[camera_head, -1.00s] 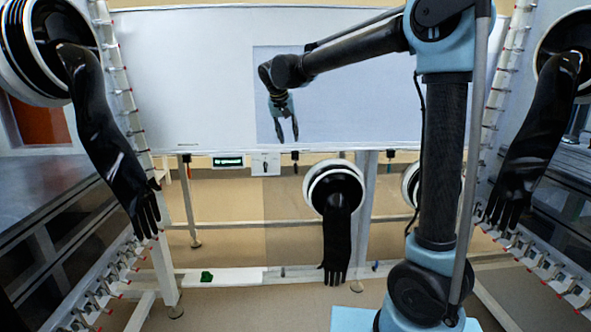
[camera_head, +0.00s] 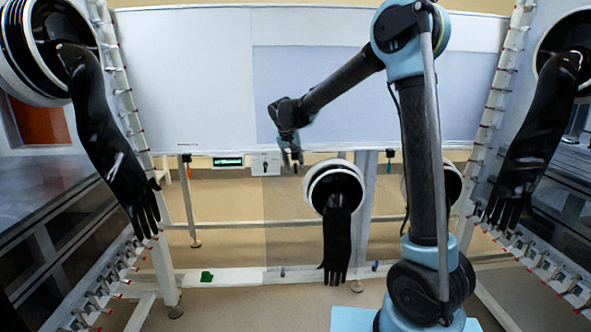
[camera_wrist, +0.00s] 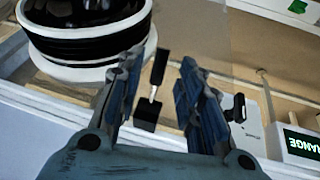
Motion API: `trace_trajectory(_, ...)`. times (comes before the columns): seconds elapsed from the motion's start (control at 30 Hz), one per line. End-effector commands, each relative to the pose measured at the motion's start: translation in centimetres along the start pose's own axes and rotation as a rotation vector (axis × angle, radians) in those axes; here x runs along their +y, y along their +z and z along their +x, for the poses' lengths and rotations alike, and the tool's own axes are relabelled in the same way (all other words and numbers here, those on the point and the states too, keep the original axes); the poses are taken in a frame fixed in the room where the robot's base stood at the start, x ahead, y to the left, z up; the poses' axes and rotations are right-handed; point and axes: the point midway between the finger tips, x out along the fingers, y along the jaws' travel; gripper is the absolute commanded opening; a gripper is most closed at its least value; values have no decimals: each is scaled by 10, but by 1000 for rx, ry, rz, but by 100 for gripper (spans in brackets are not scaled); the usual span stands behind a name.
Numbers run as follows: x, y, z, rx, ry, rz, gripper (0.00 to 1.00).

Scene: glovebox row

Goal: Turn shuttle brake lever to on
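My gripper (camera_head: 291,163) is at the lower edge of the white panel, just right of a small white plate (camera_head: 266,163). It also shows in the wrist view (camera_wrist: 161,62), its two blue-grey fingers apart with nothing held. Between them in that view is a lever with a black handle (camera_wrist: 160,66), a thin metal shaft and a black block at its base. The frames do not show whether the fingers reach around it. The plate also shows in the wrist view (camera_wrist: 250,126), with a black knob or switch (camera_wrist: 238,107) on it. No label names the brake lever.
A round glove port with a hanging black glove (camera_head: 337,235) is below right of my gripper. Similar levers hang at left (camera_head: 187,158) and right (camera_head: 390,155). Large gloves (camera_head: 105,130) hang at both sides.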

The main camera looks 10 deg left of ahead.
Motion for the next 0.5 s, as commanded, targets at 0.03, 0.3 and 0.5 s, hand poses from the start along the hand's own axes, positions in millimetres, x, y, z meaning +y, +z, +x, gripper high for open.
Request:
trace_trajectory(0.03, 0, 0, 8, 0, 0, 1, 34)
trace_trajectory(0.3, 0, 0, 28, 0, 0, -1, 34)
trace_trajectory(0.5, 0, 0, 30, 0, 0, -1, 34)
